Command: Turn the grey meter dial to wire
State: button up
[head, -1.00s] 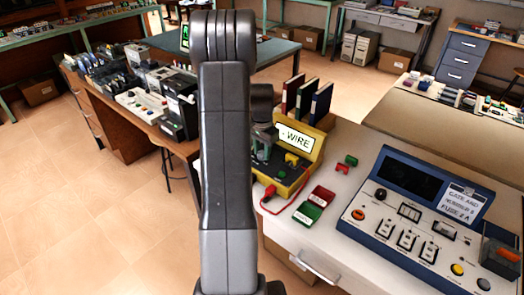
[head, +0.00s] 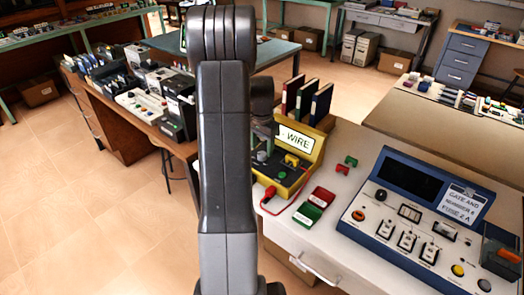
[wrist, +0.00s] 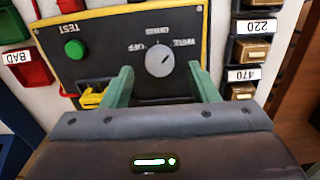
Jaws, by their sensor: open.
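The yellow meter (head: 304,152) stands on the white bench in the head view, and its display reads "- WIRE". Its grey dial (wrist: 160,62) shows in the wrist view on the dark panel (wrist: 115,45), among labels for OFF, WIRE and a third that looks like OHMS. The labels appear upside down. The dial's pale mark slants up and right, toward WIRE. My gripper (wrist: 160,70) is open, with a green finger on each side of the dial in the picture and apart from it. In the head view my arm hides part of the meter.
A green TEST button (wrist: 75,49) and a yellow part (wrist: 92,96) are on the panel beside the dial. Red and green trays (head: 314,204) lie right of the meter, with a blue console (head: 420,205) beyond. Books (head: 306,100) stand behind.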

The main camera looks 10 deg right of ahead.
aim_at(262, 153)
notch_tip(262, 153, up, 11)
jog(key=shift+r, duration=0.2)
dwell(0.3)
notch_tip(262, 153, down, 14)
jog(key=shift+r, duration=0.1)
dwell(0.5)
